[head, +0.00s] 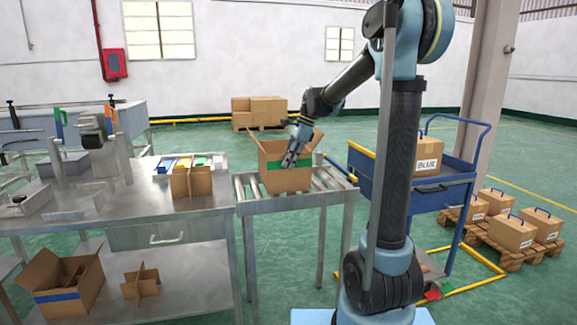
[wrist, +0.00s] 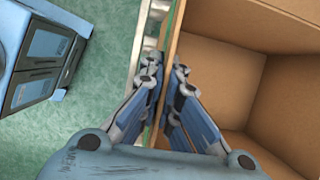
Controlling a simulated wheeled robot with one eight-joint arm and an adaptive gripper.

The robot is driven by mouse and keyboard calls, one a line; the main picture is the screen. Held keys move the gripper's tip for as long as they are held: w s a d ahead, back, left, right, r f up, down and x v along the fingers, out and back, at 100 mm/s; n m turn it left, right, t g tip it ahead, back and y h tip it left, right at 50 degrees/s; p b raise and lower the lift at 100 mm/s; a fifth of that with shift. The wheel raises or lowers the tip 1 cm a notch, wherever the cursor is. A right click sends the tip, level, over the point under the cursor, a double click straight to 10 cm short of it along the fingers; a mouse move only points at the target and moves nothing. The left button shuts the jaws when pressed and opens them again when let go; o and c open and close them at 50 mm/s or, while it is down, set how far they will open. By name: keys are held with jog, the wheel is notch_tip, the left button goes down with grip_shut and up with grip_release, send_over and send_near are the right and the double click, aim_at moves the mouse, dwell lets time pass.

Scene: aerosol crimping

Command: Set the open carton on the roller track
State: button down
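The open carton (head: 285,178) is brown cardboard with a green band and raised flaps. It is upright over the roller track (head: 330,184) and looks to rest on the rollers, though its underside is hidden. My gripper (head: 290,160) is at its near side, pointing down. In the wrist view, the fingers of my gripper (wrist: 166,66) straddle one upright wall of the carton (wrist: 215,60), one finger inside and one outside, closed close against it. The part of the carton's inside that shows in the wrist view is empty.
A steel bench (head: 150,205) with a cardboard divider (head: 192,181) stands left of the track. A blue-banded carton (head: 62,283) and another divider (head: 141,283) are on its lower shelf. A blue cart (head: 385,187) stands close at right. Pallets of boxes stand beyond.

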jog(key=shift+f, duration=0.4)
jog(key=c, duration=1.8)
grip_release()
jog(key=s+v, duration=0.1)
jog(key=v, duration=1.1)
jog(key=shift+w, duration=0.35)
